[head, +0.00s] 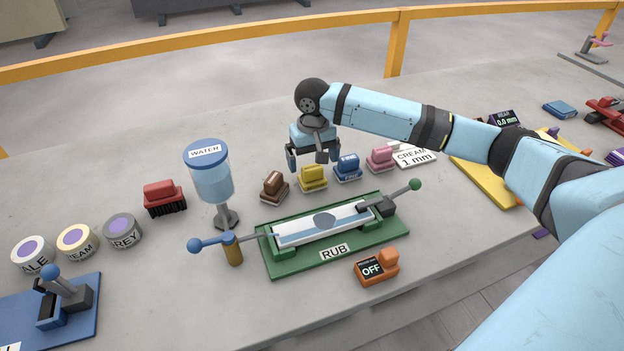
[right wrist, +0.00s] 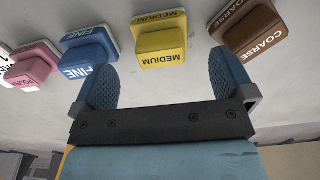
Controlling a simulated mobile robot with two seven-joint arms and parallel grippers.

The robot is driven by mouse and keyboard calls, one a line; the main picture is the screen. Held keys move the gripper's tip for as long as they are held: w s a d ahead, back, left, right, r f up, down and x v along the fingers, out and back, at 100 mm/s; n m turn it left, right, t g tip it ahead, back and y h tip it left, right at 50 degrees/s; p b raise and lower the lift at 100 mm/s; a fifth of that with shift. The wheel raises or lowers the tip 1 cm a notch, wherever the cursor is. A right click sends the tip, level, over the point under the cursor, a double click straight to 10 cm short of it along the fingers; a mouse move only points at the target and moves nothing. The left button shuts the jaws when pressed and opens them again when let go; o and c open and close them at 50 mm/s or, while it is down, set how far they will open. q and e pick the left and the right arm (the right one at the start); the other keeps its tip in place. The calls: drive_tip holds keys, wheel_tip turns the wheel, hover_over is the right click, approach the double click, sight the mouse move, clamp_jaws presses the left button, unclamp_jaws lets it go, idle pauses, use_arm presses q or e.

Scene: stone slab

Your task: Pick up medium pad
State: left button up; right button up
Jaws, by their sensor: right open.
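The medium pad is a yellow block on a pale base (head: 312,178), lying on the stone slab in a row of pads. In the right wrist view the medium pad (right wrist: 160,42) shows its MEDIUM labels. My right gripper (head: 313,163) hangs just above and behind the medium pad in the head view. In the right wrist view its two blue fingers (right wrist: 166,80) are spread wide with nothing between them, and the medium pad lies beyond their tips. My left gripper does not show.
The brown coarse pad (head: 274,186) sits to the left of the medium pad, the blue fine pad (head: 347,168) to the right, and the pink pad (head: 381,159) further right. The green RUB fixture (head: 265,255) lies in front. A water dispenser (head: 210,180) stands at left.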

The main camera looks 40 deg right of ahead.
sight(312, 167)
wheel_tip(312, 167, down, 6)
drive_tip(key=shift+w+r+b, duration=0.1)
drive_tip(key=shift+b, duration=0.3)
drive_tip(key=c, duration=1.1)
